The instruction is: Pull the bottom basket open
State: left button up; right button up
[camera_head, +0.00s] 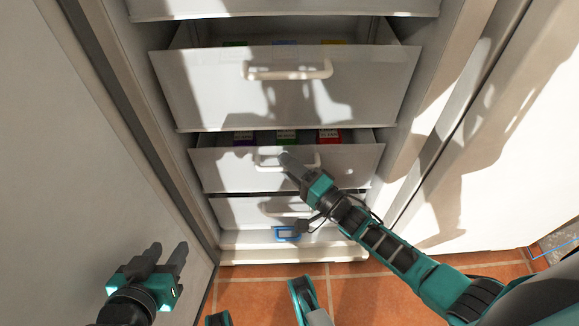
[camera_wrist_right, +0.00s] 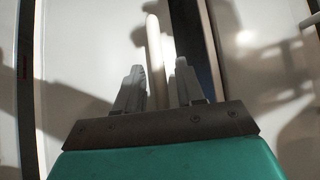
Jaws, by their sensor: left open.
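The bottom basket (camera_head: 238,212) is the lowest white front in the head view, set back under the others. Its pale handle (camera_head: 272,208) is partly hidden by my right arm. The basket above it (camera_head: 222,170) is pulled out, with coloured boxes inside. My right gripper (camera_head: 289,160) is in front of that upper basket's handle (camera_head: 268,163). In the right wrist view my right gripper (camera_wrist_right: 160,80) is open, with a pale handle bar (camera_wrist_right: 154,60) between its fingers and gaps beside it. My left gripper (camera_head: 165,258) is open and empty at lower left, away from the baskets.
A larger drawer (camera_head: 345,98) with a handle stands pulled out higher up. A blue loop (camera_head: 287,234) is at the cabinet's base. Open white doors flank the cabinet at left (camera_head: 60,150) and right (camera_head: 480,190). The tiled floor (camera_head: 255,298) in front is partly clear.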

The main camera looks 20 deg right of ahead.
jog(key=shift+c, duration=0.5)
grip_shut()
pick_arm(q)
jog(key=shift+s+f, duration=0.15)
pick_arm(e)
jog(key=shift+s, duration=0.15)
